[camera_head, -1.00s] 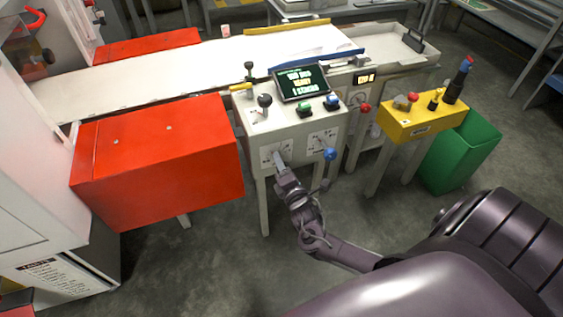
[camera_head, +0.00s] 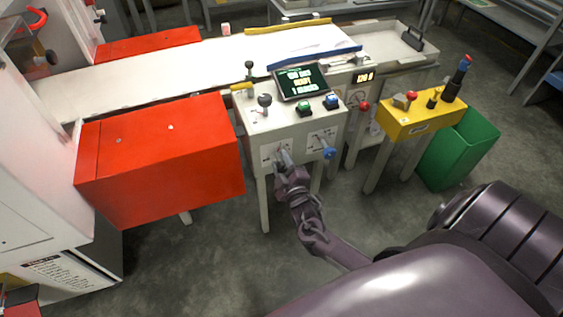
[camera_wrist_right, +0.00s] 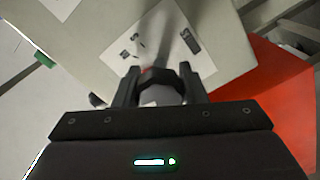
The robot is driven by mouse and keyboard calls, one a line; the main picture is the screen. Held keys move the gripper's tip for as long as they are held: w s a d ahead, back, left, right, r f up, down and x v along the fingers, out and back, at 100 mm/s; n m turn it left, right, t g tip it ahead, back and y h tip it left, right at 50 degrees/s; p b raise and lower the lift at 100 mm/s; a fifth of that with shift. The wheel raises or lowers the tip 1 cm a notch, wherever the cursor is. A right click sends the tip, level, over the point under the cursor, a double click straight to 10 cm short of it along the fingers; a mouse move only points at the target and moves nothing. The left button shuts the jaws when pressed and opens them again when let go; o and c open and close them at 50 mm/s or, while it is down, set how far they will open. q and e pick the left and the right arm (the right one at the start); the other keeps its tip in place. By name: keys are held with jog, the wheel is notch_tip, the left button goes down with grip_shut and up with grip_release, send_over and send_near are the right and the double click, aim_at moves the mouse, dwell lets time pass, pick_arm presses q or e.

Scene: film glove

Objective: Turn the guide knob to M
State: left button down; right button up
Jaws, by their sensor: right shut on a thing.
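The guide knob (camera_wrist_right: 160,78) is a dark round knob on a white plate on the front of the pale control box (camera_head: 290,125). In the right wrist view the plate carries several small black marks, too blurred to read. My right gripper (camera_wrist_right: 160,88) is shut on the knob, one finger on each side of it. In the head view my right gripper (camera_head: 284,158) is at the left front plate of the box and hides most of the knob. I cannot tell which mark the knob points to. My left gripper is not in view.
A blue-handled lever (camera_head: 328,152) is close to the right of my right gripper. A red box (camera_head: 160,150) stands to the left. A screen (camera_head: 300,82) and buttons top the control box. A yellow panel (camera_head: 420,120) and green bin (camera_head: 465,150) stand right.

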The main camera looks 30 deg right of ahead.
jog(key=m, duration=0.5)
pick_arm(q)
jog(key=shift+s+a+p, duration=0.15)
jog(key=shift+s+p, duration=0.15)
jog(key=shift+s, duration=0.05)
pick_arm(e)
jog(key=shift+m, duration=1.4)
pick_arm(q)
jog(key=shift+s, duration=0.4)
pick_arm(e)
jog(key=o, duration=1)
jog(key=shift+s, duration=0.1)
